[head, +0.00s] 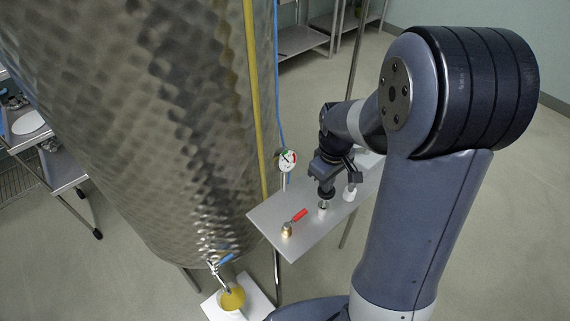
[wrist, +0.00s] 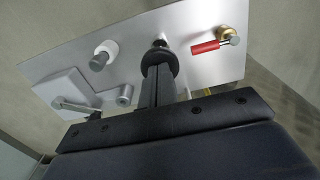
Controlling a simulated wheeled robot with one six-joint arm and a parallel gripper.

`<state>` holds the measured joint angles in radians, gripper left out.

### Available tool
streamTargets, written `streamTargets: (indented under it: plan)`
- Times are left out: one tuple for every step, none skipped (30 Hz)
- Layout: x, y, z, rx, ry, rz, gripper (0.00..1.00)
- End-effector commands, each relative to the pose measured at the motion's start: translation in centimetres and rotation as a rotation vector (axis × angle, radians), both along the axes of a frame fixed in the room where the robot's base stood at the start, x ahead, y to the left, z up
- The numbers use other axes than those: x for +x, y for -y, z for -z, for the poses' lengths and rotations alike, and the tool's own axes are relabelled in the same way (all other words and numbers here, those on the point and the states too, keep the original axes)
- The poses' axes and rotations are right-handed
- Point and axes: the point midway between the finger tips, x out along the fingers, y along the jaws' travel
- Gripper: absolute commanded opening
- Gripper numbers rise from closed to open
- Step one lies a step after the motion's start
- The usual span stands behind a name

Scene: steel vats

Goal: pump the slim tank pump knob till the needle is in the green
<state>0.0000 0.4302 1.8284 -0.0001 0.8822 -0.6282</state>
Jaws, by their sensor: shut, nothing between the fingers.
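The black round pump knob (wrist: 161,61) stands on a short shaft on the steel shelf plate. My gripper (wrist: 158,92) is shut and empty, with its fingertips right at the knob; whether they touch it I cannot tell. The round white gauge (head: 287,160) stands at the plate's back edge beside the tank. It has red and green marks; its needle is too small to read surely.
The steel plate (head: 285,217) also bears a brass valve with a red lever (head: 299,215) and a white knob (head: 350,192). The big steel tank (head: 150,120) rises on the left. A blue-handled tap (head: 221,264) hangs over a cup (head: 232,298) on a white board.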

Motion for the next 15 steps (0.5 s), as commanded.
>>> streamTargets:
  plan:
    - [0.0,0.0,1.0,0.0,-0.001,0.0,0.0]
    - [0.0,0.0,1.3,0.0,-0.001,0.0,0.0]
    - [0.0,0.0,1.7,0.0,-0.001,0.0,0.0]
    - [0.0,0.0,2.0,0.0,-0.001,0.0,0.0]
    - [0.0,0.0,2.2,0.0,-0.002,0.0,0.0]
    - [-0.1,0.0,2.6,0.0,-0.002,0.0,0.0]
    - [-0.1,0.0,2.9,0.0,-0.003,0.0,0.0]
    - [-0.1,0.0,3.2,0.0,-0.003,0.0,0.0]
    - [-0.1,0.0,3.5,0.0,-0.004,0.0,0.0]
    - [-0.1,0.0,3.8,0.0,-0.004,0.0,0.0]
    - [-0.1,0.0,4.1,0.0,-0.004,0.0,0.0]
    - [-0.1,0.0,4.5,0.0,-0.004,0.0,0.0]
    - [-0.1,0.0,4.7,0.0,-0.004,0.0,0.0]
    - [-0.1,0.0,4.7,0.0,-0.004,0.0,0.0]
    - [-0.1,0.0,4.3,0.0,-0.003,0.0,0.0]
